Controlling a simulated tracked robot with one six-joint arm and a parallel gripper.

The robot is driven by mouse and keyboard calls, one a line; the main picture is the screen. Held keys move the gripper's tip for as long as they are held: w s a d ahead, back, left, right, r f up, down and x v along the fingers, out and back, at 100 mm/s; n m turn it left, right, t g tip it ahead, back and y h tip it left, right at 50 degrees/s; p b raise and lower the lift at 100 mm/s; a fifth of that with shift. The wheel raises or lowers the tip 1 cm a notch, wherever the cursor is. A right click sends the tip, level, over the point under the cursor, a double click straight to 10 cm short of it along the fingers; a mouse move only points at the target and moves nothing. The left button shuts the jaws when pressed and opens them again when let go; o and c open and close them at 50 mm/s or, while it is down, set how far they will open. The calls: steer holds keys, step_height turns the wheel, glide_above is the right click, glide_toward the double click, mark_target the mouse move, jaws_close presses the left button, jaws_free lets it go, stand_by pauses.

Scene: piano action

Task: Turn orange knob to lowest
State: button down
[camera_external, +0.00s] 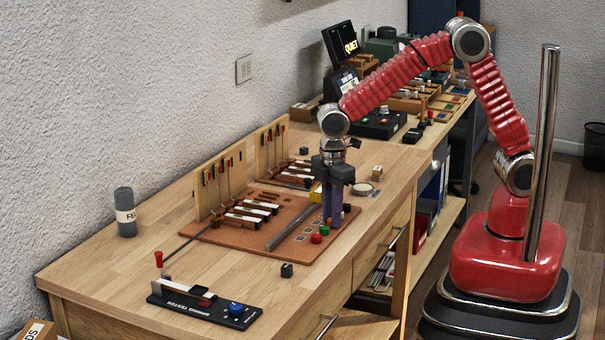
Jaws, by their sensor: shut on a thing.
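My gripper (333,222) points straight down at the right part of the brown work board (240,236). Its long purple fingers are closed together, low over the board. A small bit of the orange knob (329,221) shows at the fingertips, and the fingers hide most of it. The gripper is shut on it. The knob's pointer and setting cannot be made out. A red knob (324,230) and a green knob (316,239) sit just in front of the fingers.
Piano key models with upright hammers (245,212) stand on the board behind a long grey bar (291,227). A spring tester with a blue knob (236,309) lies at the front. A small dark block (286,270) and a grey felt canister (126,212) stand on the bench.

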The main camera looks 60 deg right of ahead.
steer(key=shift+n, duration=0.3)
steer(key=c, duration=1.8)
jaws_free()
steer(key=shift+c, duration=0.2)
steer(key=shift+r, duration=0.1)
step_height(320, 180, up, 14)
steer(key=shift+f, duration=0.2)
